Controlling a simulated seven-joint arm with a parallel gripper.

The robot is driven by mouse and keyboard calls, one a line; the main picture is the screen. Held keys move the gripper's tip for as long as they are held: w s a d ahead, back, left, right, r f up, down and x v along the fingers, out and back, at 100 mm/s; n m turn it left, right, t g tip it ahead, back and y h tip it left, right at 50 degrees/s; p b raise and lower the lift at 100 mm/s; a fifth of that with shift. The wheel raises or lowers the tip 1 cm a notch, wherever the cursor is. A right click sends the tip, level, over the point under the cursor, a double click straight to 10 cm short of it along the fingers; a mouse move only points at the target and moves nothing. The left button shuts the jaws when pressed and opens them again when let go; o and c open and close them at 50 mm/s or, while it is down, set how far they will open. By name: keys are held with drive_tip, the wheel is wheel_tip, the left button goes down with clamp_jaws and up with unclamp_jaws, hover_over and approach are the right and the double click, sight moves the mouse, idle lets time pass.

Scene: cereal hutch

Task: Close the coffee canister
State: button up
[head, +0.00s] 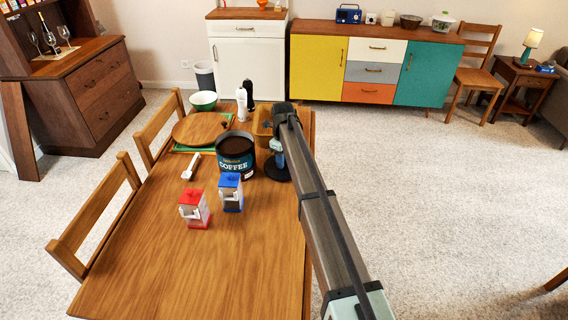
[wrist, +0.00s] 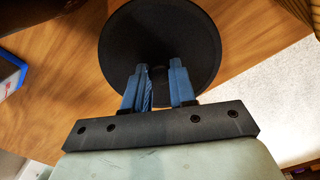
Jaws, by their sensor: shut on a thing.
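The coffee canister (head: 237,166) stands upright on the table. It is dark with a teal COFFEE label, and its top is open, showing dark coffee inside. A round black lid (head: 274,174) is just right of the canister. My gripper (head: 279,158) is above the lid, and in the wrist view my gripper (wrist: 160,82) has its two blue fingers shut on the middle of the lid (wrist: 190,35). The knob between the fingers is mostly hidden. I cannot tell whether the lid touches the table.
A red-topped dispenser (head: 194,210) and a blue-topped one (head: 231,193) stand in front of the canister. A white scoop (head: 191,166) lies to its left. The table's front (head: 190,275) is clear.

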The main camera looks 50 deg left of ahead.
drive_tip(key=shift+n, duration=0.9)
drive_tip(key=a+r, duration=0.2)
drive_tip(key=r, duration=0.3)
drive_tip(key=a+r, duration=0.3)
drive_tip(key=r, duration=0.2)
drive_tip(key=a+r, duration=0.3)
drive_tip(key=r, duration=0.2)
drive_tip(key=shift+s+a, duration=0.25)
drive_tip(key=shift+s, duration=0.05)
clamp_jaws()
drive_tip(key=s+a+r+n, duration=0.2)
drive_tip(key=s, duration=0.4)
drive_tip(key=s+a+r+n, duration=0.1)
drive_tip(key=s+n, duration=0.1)
drive_tip(key=s, duration=0.4)
drive_tip(key=shift+s+f, duration=0.1)
drive_tip(key=shift+f, duration=2.45)
drive_tip(key=shift+f, duration=0.5)
drive_tip(key=o, duration=1)
unclamp_jaws()
drive_tip(key=shift+o, duration=0.5)
